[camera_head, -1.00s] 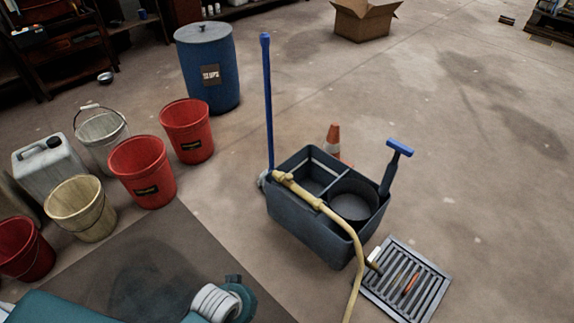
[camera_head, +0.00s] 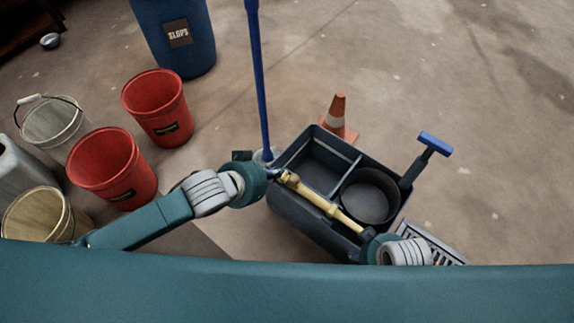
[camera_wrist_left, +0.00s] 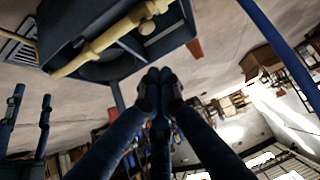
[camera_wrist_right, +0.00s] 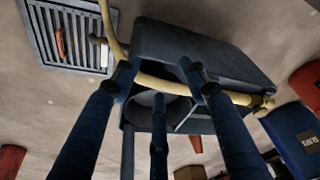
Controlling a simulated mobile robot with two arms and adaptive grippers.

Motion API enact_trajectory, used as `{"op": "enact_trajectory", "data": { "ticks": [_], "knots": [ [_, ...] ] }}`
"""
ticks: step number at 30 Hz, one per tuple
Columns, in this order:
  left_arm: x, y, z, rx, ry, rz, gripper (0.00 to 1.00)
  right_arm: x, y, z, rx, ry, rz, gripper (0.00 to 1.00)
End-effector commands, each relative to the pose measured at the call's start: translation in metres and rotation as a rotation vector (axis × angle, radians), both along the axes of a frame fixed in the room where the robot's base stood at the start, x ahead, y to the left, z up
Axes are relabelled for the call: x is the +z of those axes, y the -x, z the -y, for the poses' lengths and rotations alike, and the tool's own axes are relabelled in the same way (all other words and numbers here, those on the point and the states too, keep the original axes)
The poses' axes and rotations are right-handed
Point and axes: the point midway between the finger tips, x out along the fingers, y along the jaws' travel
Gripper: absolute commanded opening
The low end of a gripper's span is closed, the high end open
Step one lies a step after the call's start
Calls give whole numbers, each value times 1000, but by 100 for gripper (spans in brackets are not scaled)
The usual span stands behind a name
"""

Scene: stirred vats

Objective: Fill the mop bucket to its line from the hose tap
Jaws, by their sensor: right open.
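The dark blue-grey mop bucket (camera_head: 300,212) stands on the floor, with a round black basket (camera_head: 369,197) in its right part. I cannot make out water or a fill line. The yellow hose (camera_head: 325,204) lies across the bucket's near side, its brass-coloured end (camera_head: 290,179) at the left corner. My left gripper (camera_head: 277,174) is beside that end; in the left wrist view its fingertips (camera_wrist_left: 160,78) are together with nothing visible between them. My right gripper (camera_head: 368,234) is at the hose's lower stretch; in the right wrist view its fingers (camera_wrist_right: 158,78) are spread, with the hose passing behind them.
A blue mop handle (camera_head: 257,80) rises at the bucket's left corner and a blue T-handle (camera_head: 435,144) at its right. An orange cone (camera_head: 338,115) stands behind. A floor grate (camera_wrist_right: 60,40) is close by. Red buckets (camera_head: 158,108) and a blue slops drum (camera_head: 172,35) stand left.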

Motion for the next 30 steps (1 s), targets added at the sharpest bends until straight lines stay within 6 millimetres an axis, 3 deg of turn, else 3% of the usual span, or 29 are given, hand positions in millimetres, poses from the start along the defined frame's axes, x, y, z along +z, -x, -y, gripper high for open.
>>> {"op": "enact_trajectory", "data": {
  "ticks": [8, 22, 25, 28, 30],
  "knots": [
    [-4, -3, 2, 1, 0, 1, 0, -2, 2, 0, 0, 1, -6, 44],
    [-58, -46, 33, 1, -1, 2, 0, 84, 15, 4, -5, -2, 49, 44],
    [-75, -59, 42, 1, -1, 2, 0, 70, 16, 4, -5, -2, 41, 44],
    [-98, -57, 41, 1, -3, -2, 0, 61, 15, 4, -5, -2, 42, 44],
    [-99, -58, 42, 1, -1, 1, 0, 67, 2, 0, -2, -12, 89, 44]
  ]
}}
